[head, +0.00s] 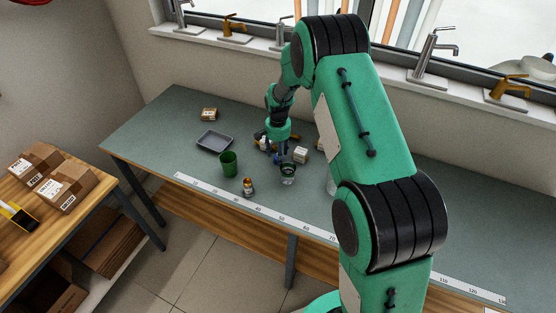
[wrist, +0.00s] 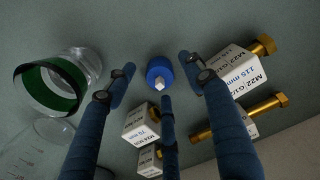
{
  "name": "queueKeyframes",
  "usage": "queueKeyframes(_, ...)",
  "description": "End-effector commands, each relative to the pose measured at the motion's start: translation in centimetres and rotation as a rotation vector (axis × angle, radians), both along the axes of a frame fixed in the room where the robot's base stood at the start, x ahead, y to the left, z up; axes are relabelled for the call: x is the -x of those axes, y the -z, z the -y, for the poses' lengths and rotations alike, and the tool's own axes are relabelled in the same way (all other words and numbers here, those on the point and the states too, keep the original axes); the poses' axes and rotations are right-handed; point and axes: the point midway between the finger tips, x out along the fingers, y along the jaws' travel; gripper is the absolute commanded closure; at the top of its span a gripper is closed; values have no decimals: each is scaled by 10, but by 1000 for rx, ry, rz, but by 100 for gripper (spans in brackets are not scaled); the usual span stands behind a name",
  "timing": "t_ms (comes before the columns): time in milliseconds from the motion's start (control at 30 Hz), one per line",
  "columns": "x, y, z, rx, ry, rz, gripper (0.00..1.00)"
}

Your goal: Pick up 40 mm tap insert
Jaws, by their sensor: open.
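No label reading 40 mm is legible, so I cannot tell for sure which thing is the 40 mm tap insert. In the wrist view a small round blue piece with a pale metal stub (wrist: 158,72) stands on the bench between my fingertips. My gripper (wrist: 157,84) is open, with its fingers spread around the blue piece and no clear contact. Brass threaded parts lie at the right, one (wrist: 232,119) near a white box (wrist: 235,78) marked 115 mm. In the head view my gripper (head: 275,152) is low over the bench, partly hiding the small parts.
White boxes (wrist: 141,124) stand close below the blue piece. A clear glass with a green band (wrist: 50,85) stands close at left.

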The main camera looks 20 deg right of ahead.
Motion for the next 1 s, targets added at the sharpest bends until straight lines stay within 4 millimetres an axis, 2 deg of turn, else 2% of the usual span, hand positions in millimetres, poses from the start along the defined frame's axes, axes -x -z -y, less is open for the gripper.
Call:
queueKeyframes(233,0,0,0,0,0,0,47)
queueKeyframes(400,0,0,0,0,0,0,81)
queueKeyframes(500,0,0,0,0,0,0,96)
queueKeyframes(833,0,-1,0,0,0,0,96)
queueKeyframes(1000,-1,-11,0,1,0,2,96)
